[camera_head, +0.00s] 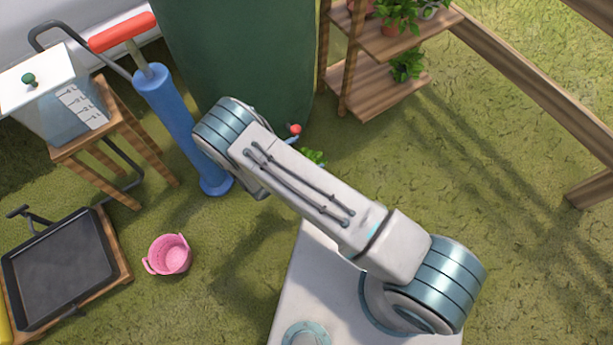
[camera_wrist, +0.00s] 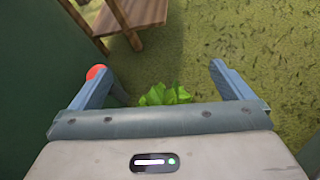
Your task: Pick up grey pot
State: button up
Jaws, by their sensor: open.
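No grey pot shows clearly in either view. A leafy green plant (camera_wrist: 165,95) shows between the bases of my gripper's fingers in the wrist view. Its leaves also show beside my arm in the head view (camera_head: 313,158). Whatever holds the plant is hidden by my gripper body and my arm. My gripper (camera_wrist: 155,72) is open, its two blue-grey fingers wide apart with nothing between the tips. I cannot tell whether the gripper touches the plant.
A large dark green barrel (camera_head: 235,55) with a red knob (camera_wrist: 96,72) stands close by the left finger. A wooden shelf (camera_head: 385,95) with potted plants stands beyond. A blue pump (camera_head: 172,110) and pink bucket (camera_head: 170,256) stand left. Grass at right is mostly open.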

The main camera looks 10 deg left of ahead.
jog(key=s+a+f+n+t+y+b, duration=0.1)
jog(key=s+f+n+y+b, duration=0.15)
jog(key=f, duration=0.55)
jog(key=s+a+f+n+t+y+b, duration=0.15)
jog(key=s+f+n, duration=0.25)
jog(key=f, duration=0.5)
jog(key=shift+g+y, duration=0.3)
jog(key=shift+g, duration=0.05)
jog(key=b+x, duration=0.1)
jog(key=x, duration=0.4)
jog(key=b+x, duration=0.1)
jog(key=x, duration=0.2)
jog(key=shift+d+f+b, duration=0.15)
jog(key=shift+d+b, duration=0.15)
jog(key=shift+b, duration=0.05)
jog(key=shift+a+b+x, duration=0.15)
jog(key=shift+b+x, duration=0.65)
jog(key=shift+x, duration=0.55)
jog(key=shift+a+b+x, duration=0.15)
jog(key=shift+b+x, duration=0.65)
jog(key=shift+x, duration=0.55)
jog(key=shift+w, duration=0.4)
jog(key=c, duration=1.2)
